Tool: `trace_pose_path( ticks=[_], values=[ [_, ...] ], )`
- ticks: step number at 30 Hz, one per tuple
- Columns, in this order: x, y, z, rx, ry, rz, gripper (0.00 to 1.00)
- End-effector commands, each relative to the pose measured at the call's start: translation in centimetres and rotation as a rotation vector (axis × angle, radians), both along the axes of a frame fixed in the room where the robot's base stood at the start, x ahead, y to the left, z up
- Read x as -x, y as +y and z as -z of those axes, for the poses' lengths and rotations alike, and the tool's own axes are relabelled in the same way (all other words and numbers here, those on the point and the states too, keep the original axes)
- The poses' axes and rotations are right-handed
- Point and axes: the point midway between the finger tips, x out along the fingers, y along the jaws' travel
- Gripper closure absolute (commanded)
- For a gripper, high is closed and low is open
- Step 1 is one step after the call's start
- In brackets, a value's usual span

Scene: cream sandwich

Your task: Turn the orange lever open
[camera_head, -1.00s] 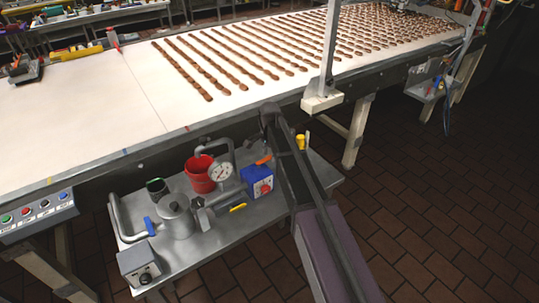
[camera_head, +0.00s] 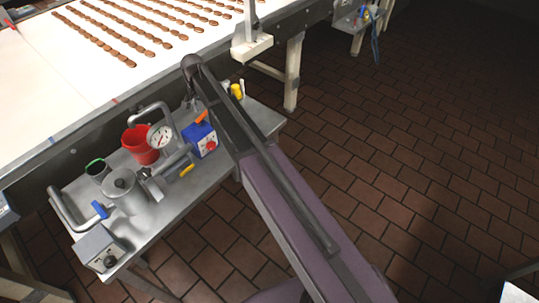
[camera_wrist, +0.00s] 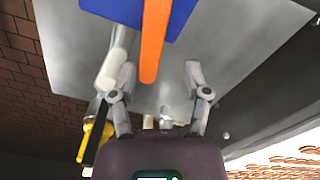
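The orange lever (camera_head: 202,117) sticks up at the top of a blue box (camera_head: 205,143) with a red dial, on the metal cart. In the wrist view, the orange lever (camera_wrist: 153,40) extends down the picture between my gripper's (camera_wrist: 160,72) two fingers. The fingers are apart, with a visible gap on both sides of the lever; I see no contact. Part of the blue box (camera_wrist: 125,8) shows at the top. In the head view my arm hides most of the gripper.
The metal cart (camera_head: 170,215) also carries a gauge (camera_head: 160,136), a red bucket (camera_head: 140,146), a silver pot (camera_head: 125,190) and a yellow handle (camera_head: 187,170). A conveyor (camera_head: 50,95) runs behind it. A yellow item (camera_head: 237,91) stands beside my arm. The tiled floor (camera_head: 400,150) at right is clear.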

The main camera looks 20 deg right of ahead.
Motion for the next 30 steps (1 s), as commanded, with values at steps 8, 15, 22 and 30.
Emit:
trace_pose_path(
  ticks=[8,15,22,30],
  values=[
    [-0.5,0.9,0.0,0.0,-0.001,-0.197,0.4],
    [-0.7,1.8,0.0,0.0,-0.001,-0.369,0.4],
    [-0.7,2.6,0.0,-0.001,0.0,-0.534,0.4],
    [-0.6,3.5,0.0,-0.001,0.0,-0.729,0.4]
  ],
)
